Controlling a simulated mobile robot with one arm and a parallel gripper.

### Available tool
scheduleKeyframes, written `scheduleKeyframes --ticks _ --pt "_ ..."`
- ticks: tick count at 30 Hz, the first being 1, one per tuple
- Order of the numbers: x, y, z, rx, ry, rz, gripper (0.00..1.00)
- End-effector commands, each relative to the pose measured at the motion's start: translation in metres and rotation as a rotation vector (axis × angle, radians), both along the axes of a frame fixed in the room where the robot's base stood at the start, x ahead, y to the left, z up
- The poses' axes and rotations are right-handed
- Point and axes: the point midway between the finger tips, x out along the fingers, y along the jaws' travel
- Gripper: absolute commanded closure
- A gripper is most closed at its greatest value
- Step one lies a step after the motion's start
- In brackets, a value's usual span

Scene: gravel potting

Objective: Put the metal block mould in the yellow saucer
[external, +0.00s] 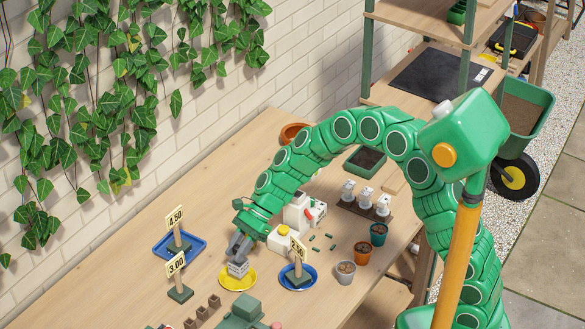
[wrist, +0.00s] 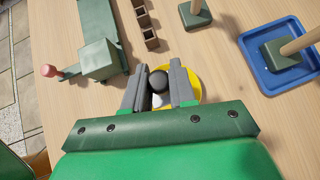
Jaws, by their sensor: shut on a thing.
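The metal block mould (external: 238,268) is a small light grey block in the external view. My gripper (external: 237,252) is shut on it from above. The mould is over the yellow saucer (external: 245,284); I cannot tell whether it touches the saucer or hangs just above it. In the wrist view my gripper (wrist: 158,80) has its two grey fingers on either side of a dark round knob (wrist: 159,81). The yellow saucer (wrist: 193,88) shows partly behind the fingers, which hide much of it.
A price sign stands on a blue saucer (external: 312,285) right of the yellow one. A blue tray (external: 194,243) with another sign is at the back left. A third sign (external: 179,292) stands in front. White containers (external: 279,241) and small pots (external: 345,273) are to the right.

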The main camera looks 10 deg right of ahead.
Motion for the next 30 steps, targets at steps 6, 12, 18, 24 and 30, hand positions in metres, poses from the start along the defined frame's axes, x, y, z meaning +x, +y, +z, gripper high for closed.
scheduleKeyframes --ticks 6,12,18,24,30 --pt "0.002 0.003 -0.006 -0.001 0.001 0.000 1.00" --pt "0.003 0.006 -0.027 -0.002 0.005 -0.001 1.00" --pt "0.005 0.006 -0.041 -0.002 0.001 -0.001 1.00" --pt "0.004 0.006 -0.041 -0.001 0.000 -0.001 1.00" --pt "0.004 0.006 -0.043 0.000 0.001 -0.001 0.64"
